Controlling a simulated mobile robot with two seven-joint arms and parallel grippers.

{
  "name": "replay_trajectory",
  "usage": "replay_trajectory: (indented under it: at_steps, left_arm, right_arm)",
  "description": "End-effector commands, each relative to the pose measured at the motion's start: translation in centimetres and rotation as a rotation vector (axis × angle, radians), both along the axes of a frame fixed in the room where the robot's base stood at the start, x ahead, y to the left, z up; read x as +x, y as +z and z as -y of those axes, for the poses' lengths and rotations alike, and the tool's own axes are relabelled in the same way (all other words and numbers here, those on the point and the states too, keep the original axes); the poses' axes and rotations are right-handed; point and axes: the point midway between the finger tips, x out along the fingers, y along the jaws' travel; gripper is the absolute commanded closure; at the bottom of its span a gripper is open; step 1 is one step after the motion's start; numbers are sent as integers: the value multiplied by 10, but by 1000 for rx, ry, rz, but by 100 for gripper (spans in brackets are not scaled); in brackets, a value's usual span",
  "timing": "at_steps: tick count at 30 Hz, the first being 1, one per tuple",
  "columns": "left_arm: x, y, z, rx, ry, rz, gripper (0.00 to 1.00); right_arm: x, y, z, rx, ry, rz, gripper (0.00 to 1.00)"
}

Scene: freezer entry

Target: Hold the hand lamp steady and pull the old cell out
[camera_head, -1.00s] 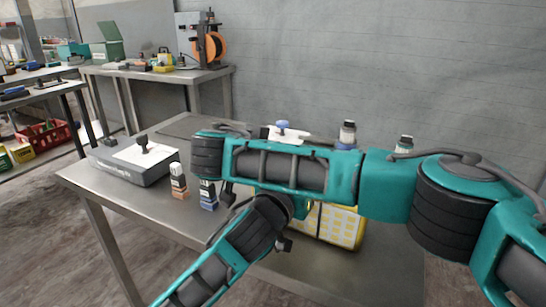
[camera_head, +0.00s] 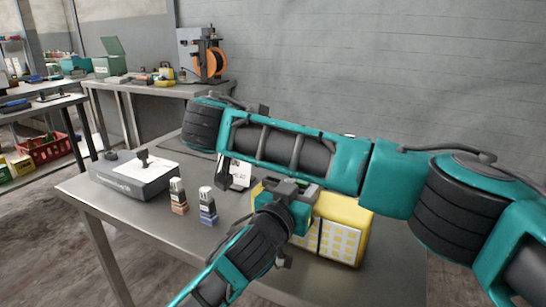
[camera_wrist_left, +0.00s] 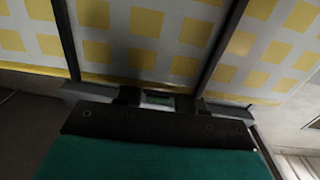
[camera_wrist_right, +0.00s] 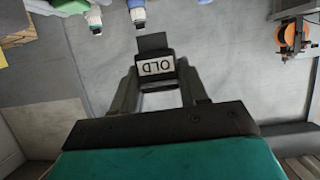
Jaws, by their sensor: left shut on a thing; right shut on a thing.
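The hand lamp (camera_head: 348,215) is a yellow box with a pale, yellow-checked face, standing on the metal table. My left gripper (camera_head: 290,188) is shut on it at its upper left part. In the left wrist view the checked face (camera_wrist_left: 145,25) fills the upper half, beyond the gripper (camera_wrist_left: 158,97). My right gripper (camera_wrist_right: 157,80) is shut on the old cell (camera_wrist_right: 155,67), a dark block with a white "OLD" label. The cell is apart from the lamp. In the head view its white label (camera_head: 240,174) shows below my right forearm, which hides part of the gripper.
Bare tabletop (camera_head: 385,270) shows right of the lamp.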

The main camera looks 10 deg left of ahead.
Motion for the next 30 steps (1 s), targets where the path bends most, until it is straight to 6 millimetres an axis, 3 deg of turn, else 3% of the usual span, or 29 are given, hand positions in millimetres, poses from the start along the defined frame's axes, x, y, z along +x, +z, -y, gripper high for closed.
replay_trajectory:
  at_steps: [6, 15, 16, 25, 30]
  left_arm:
    - [0, 0, 0, 0, 0, -1, 100]
    - [0, 0, 0, 0, 0, 0, 100]
    - [0, 0, 0, 0, 0, 0, 61]
    - [0, 0, 0, 0, 0, 0, 32]
    - [0, 0, 0, 0, 0, 0, 31]
  right_arm:
    - [0, 29, 0, -1, -1, 1, 87]
    - [0, 33, 0, -1, -1, 0, 87]
    - [0, 33, 0, -1, -1, 0, 87]
    - [0, 33, 0, -1, 0, 0, 87]
    - [0, 33, 0, -1, 0, 0, 87]
